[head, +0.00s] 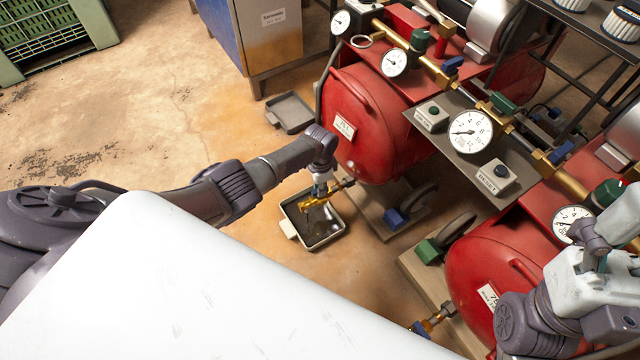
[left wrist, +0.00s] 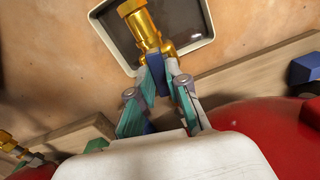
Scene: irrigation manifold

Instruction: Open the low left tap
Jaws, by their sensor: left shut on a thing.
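The low left tap is a brass tap (head: 313,201) on a pipe at the lower end of the left red tank (head: 365,120). It also shows in the left wrist view (left wrist: 147,28), with a blue handle (left wrist: 156,72). My left gripper (head: 320,187) is at this tap; in the left wrist view its teal-lined fingers (left wrist: 158,88) are shut on the blue handle, one on each side. The fingers hide part of the handle. My right gripper (head: 597,240) is at the right, by a gauge on the right red tank; its fingertips do not show clearly.
A grey tray (head: 337,236) with dark liquid lies under the tap. Another brass tap with a blue handle (head: 420,329) is on the right tank (head: 470,262). Wheels and a wooden base stand near the tanks. A second dark tray (head: 290,112) lies behind.

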